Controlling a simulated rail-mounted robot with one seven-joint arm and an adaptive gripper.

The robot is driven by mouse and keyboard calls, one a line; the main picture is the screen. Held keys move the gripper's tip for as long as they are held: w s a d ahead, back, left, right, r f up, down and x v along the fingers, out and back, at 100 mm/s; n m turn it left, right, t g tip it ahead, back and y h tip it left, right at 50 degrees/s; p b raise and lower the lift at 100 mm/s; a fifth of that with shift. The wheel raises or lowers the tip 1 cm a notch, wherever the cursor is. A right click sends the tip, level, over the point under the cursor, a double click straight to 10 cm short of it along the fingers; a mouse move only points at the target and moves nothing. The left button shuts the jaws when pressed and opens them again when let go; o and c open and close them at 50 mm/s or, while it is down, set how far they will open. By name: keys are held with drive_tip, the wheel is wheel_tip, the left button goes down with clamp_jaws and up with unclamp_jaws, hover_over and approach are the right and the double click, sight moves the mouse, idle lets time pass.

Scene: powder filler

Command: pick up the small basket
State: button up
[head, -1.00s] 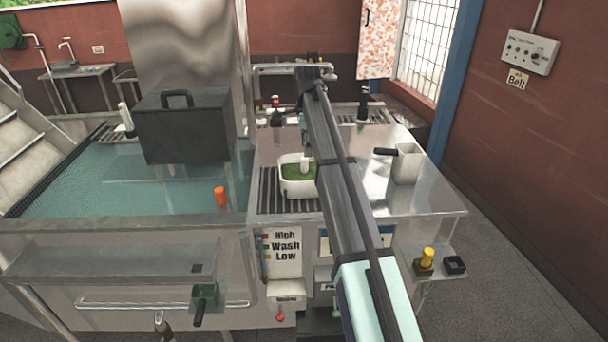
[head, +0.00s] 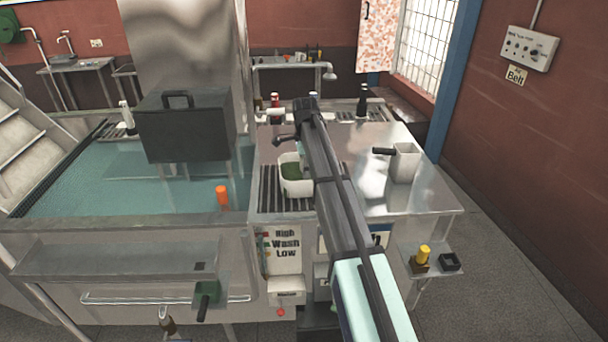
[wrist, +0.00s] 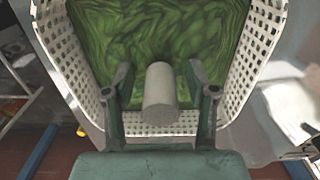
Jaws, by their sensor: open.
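The small basket (head: 298,188) is white with perforated walls and green contents. It stands on the dark slatted rack (head: 272,190) left of my arm. In the wrist view the basket wall (wrist: 257,62) curves around the green, and a pale cylindrical knob (wrist: 161,95) sticks up toward the camera. My gripper (wrist: 158,78) is open, with one finger on each side of the knob. I cannot tell if either finger touches it. In the head view my arm hides the gripper's fingers and part of the basket.
A black box with a handle (head: 185,128) stands on the left over the teal belt area. An orange cylinder (head: 222,196) is near its front edge. A white jug with a dark handle (head: 404,163) stands on the metal counter right of my arm. Dark bottles (head: 363,101) stand behind.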

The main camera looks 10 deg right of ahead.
clamp_jaws()
drive_tip(key=shift+r, duration=0.1)
wheel_tip(320, 180, up, 20)
drive_tip(key=b, duration=0.4)
drive_tip(key=shift+b, duration=0.35)
